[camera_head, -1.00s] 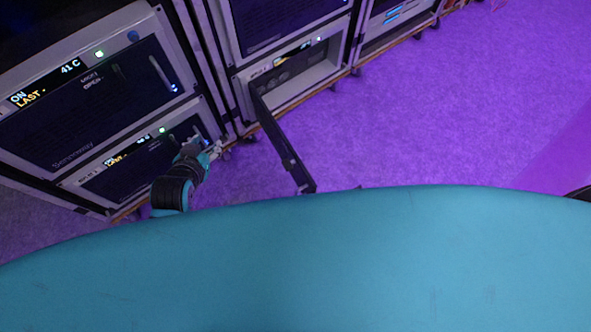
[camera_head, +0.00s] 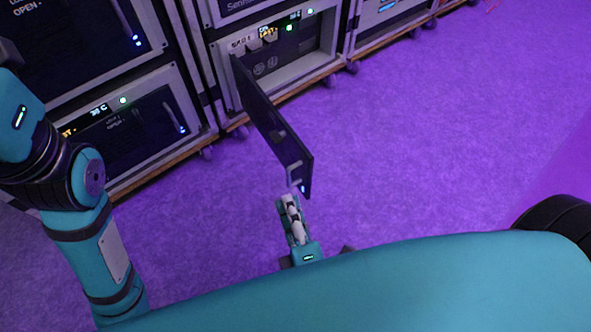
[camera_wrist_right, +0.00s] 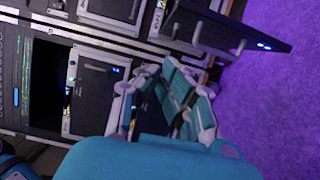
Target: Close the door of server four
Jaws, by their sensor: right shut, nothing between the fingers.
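A dark server door (camera_head: 268,118) stands swung wide open from the lower middle server cabinet (camera_head: 334,62); I cannot read a clear number on it. The door's pale handle (camera_head: 294,174) is near its free end, with a small blue light beside it. My right gripper (camera_head: 287,203) is shut and empty, just below the door's free end in the head view, seemingly apart from it. The right wrist view shows the open door (camera_wrist_right: 235,27) beyond the fingers (camera_wrist_right: 168,85), up and to the right. My left gripper is not in view.
A closed lower server (camera_head: 130,138) stands left of the open one, and more cabinets (camera_head: 390,20) stand to the right. Casters line the rack's base. The purple floor (camera_head: 430,130) right of the door is clear. My arm links fill the left side of the head view.

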